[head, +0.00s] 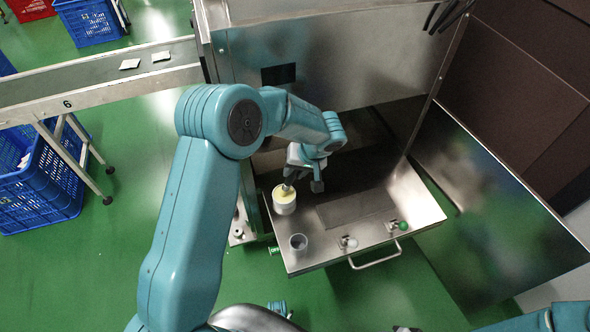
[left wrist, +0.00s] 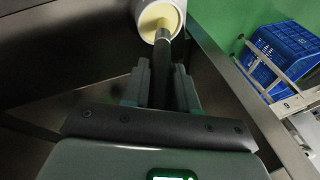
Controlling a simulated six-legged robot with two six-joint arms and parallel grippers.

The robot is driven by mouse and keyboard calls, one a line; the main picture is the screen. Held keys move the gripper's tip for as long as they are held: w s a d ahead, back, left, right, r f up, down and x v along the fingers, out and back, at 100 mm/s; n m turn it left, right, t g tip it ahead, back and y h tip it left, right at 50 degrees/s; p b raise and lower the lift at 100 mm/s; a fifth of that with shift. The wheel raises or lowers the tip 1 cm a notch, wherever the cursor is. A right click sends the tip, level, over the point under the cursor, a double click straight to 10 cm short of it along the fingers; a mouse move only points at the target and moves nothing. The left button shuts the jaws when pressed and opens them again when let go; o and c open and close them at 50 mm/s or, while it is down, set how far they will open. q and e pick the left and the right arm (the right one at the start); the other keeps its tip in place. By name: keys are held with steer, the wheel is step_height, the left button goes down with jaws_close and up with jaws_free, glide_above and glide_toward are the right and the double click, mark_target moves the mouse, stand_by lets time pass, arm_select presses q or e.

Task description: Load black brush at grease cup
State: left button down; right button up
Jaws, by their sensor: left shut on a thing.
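The grease cup (head: 284,204) is a white cup with pale yellow grease, standing at the left side of the steel tray. It also shows at the top of the left wrist view (left wrist: 160,14). My left gripper (head: 303,180) is shut on the black brush (left wrist: 161,55), just above and to the right of the cup. The brush (head: 289,186) is tilted, and its lower end reaches the cup's mouth at the grease. Its tip is hidden, so I cannot tell how deep it sits. My right gripper is not seen.
The steel tray (head: 345,256) has a front handle (head: 376,262). On it are a small grey cup (head: 298,242), a white-topped piece (head: 348,242) and a green-knobbed piece (head: 403,226). A machine housing (head: 330,50) rises behind. A conveyor (head: 90,80) and blue crates (head: 40,190) are at left.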

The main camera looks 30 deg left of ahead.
arm_select(q)
steer(key=shift+f+b, duration=0.1)
steer(key=shift+b, duration=0.2)
stand_by(1.0)
steer(key=shift+r+p, duration=1.6)
steer(key=shift+r, duration=2)
